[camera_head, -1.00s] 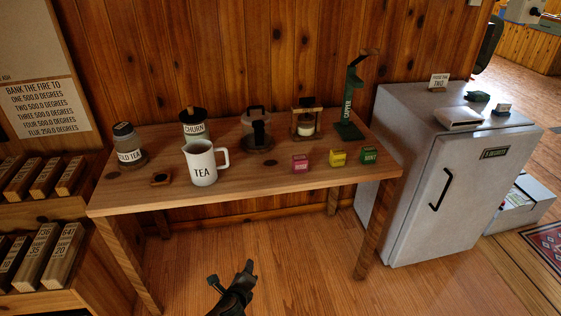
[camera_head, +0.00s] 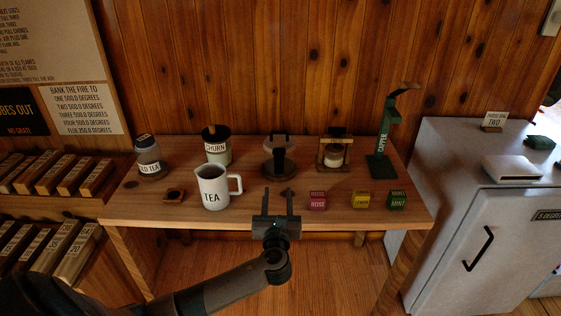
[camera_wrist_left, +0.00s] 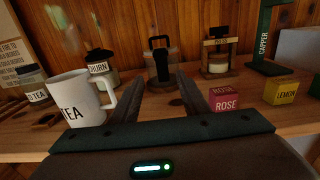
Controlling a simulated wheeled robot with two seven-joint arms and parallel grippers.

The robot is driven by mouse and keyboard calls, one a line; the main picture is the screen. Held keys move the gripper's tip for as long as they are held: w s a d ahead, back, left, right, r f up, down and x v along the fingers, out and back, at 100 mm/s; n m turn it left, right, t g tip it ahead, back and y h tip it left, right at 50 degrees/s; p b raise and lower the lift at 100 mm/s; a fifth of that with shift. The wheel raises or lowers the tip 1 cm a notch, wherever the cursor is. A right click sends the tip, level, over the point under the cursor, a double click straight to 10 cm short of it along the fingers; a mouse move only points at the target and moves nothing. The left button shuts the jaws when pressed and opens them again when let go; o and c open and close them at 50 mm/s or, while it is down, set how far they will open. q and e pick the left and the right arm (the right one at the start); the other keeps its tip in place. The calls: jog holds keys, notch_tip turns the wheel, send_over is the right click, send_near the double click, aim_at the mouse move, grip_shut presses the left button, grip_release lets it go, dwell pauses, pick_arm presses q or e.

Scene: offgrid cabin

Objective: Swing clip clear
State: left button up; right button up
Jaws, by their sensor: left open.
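A clear jar with a black upright clip-like strap (camera_head: 279,148) stands at the middle of the table; the strap also shows in the left wrist view (camera_wrist_left: 159,45). Whether the strap is fastened I cannot tell. My left gripper (camera_head: 279,196) is open and empty at the table's front edge, in front of this jar and apart from it. Its two fingers (camera_wrist_left: 162,100) point toward the jar in the left wrist view. My right gripper is not in view.
A white TEA mug (camera_head: 212,190) stands just left of my gripper. A pink ROSE box (camera_head: 317,201) is close on its right, with yellow (camera_head: 361,201) and green (camera_head: 397,201) boxes beyond. Behind are a CHURN jar (camera_head: 217,148), a press (camera_head: 334,152) and a green CAPPER stand (camera_head: 383,148).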

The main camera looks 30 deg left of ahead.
aim_at(279, 162)
pick_arm(q)
jog(key=p+x, duration=0.2)
jog(key=x, duration=1.5)
jog(key=shift+w, duration=0.3)
jog(key=shift+c, duration=0.4)
jog(key=shift+f, duration=0.1)
grip_shut()
